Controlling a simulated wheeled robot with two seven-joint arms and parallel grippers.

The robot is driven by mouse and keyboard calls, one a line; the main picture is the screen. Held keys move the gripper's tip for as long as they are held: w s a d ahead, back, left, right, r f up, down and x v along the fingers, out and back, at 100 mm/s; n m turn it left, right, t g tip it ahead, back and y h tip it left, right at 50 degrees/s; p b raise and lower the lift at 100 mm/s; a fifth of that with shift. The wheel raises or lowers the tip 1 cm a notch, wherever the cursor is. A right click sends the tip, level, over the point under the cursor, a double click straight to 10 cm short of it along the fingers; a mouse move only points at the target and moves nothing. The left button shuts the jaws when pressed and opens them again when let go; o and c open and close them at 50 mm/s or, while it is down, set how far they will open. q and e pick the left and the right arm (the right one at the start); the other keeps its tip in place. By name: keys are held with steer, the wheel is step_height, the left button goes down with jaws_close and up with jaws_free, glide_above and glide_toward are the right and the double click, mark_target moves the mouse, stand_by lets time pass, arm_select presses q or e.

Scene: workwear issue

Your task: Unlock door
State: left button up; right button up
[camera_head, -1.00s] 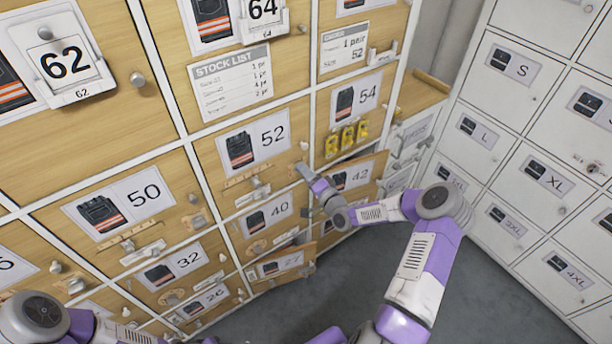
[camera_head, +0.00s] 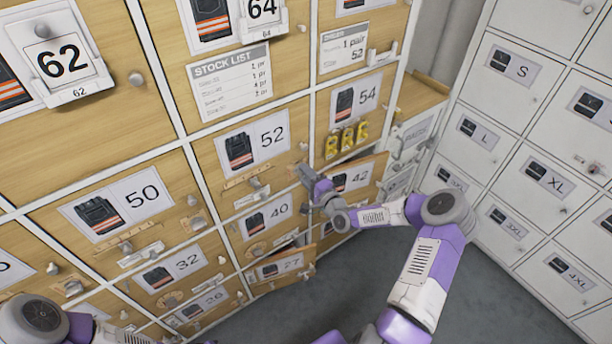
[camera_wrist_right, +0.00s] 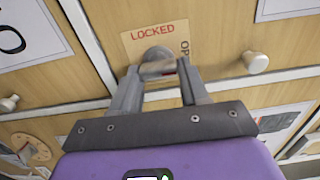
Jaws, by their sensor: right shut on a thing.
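The door marked 52 (camera_head: 205,150) is a wooden locker door, closed, with a vest picture and a small knob. My right gripper (camera_head: 303,172) is at its lower right corner. In the right wrist view, my right gripper (camera_wrist_right: 158,75) is shut on a grey metal turn knob (camera_wrist_right: 155,55). The knob sits on a tan lock plate (camera_wrist_right: 133,42) with red "LOCKED" along the top and letters "OP" down the right side. The fingers hide the plate's lower part. In the head view the gripper hides the lock. My left gripper is not in view.
The door marked 42 (camera_head: 375,165) and the door marked 27 (camera_head: 303,262) stand ajar near my right arm. White lockers (camera_head: 500,70) stand at the right, with clear grey floor (camera_head: 370,270) between.

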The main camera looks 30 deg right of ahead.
steer(key=o, duration=1.1)
steer(key=shift+c, duration=0.2)
steer(key=s+p, duration=0.1)
steer(key=s, duration=0.6)
steer(key=shift+s+d+p, duration=0.25)
steer(key=shift+s+p, duration=0.05)
